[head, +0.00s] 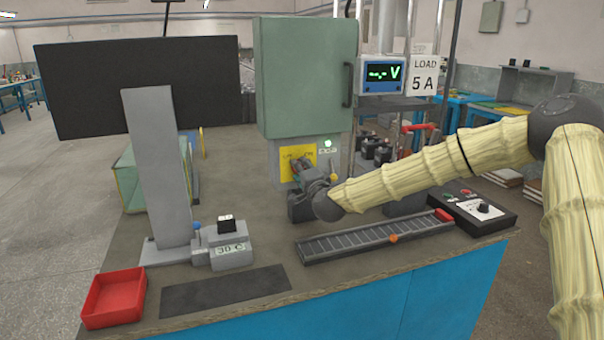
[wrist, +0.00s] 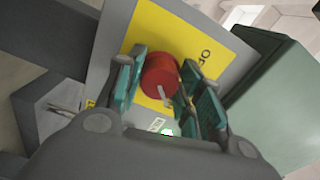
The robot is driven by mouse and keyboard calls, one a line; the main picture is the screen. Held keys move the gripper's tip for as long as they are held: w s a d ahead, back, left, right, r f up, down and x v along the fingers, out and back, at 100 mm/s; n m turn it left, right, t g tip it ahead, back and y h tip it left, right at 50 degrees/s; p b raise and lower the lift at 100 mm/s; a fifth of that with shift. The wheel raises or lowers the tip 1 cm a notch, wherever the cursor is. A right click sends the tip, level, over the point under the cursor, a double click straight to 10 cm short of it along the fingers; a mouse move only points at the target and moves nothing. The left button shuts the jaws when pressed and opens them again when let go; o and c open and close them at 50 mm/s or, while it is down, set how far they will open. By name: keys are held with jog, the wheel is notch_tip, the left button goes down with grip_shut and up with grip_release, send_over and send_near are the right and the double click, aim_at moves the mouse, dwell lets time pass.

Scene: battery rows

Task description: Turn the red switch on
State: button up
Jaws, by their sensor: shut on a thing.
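The red switch (wrist: 160,76) is a round red knob with a pale pointer line, on a yellow plate (wrist: 208,44) with dark lettering. The plate is on the front of a grey panel below the green cabinet (head: 306,80). My gripper (wrist: 157,88) has its two teal fingers on either side of the knob and is shut on it. In the head view my gripper (head: 303,172) is in front of the yellow plate (head: 291,155) and hides the knob. A small green light (wrist: 167,132) glows beside the plate; it also shows in the head view (head: 328,143).
A conveyor-like rack (head: 365,240) and a black control box (head: 472,209) lie on the bench in front of my arm. A grey block marked 30 °C (head: 231,256), a red tray (head: 114,298) and a dark mat (head: 226,290) are at left. A voltage display (head: 383,74) stands at right.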

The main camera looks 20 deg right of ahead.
jog(key=shift+f, duration=0.1)
jog(key=o, duration=1)
jog(key=s, duration=1.2)
jog(key=shift+d, duration=0.25)
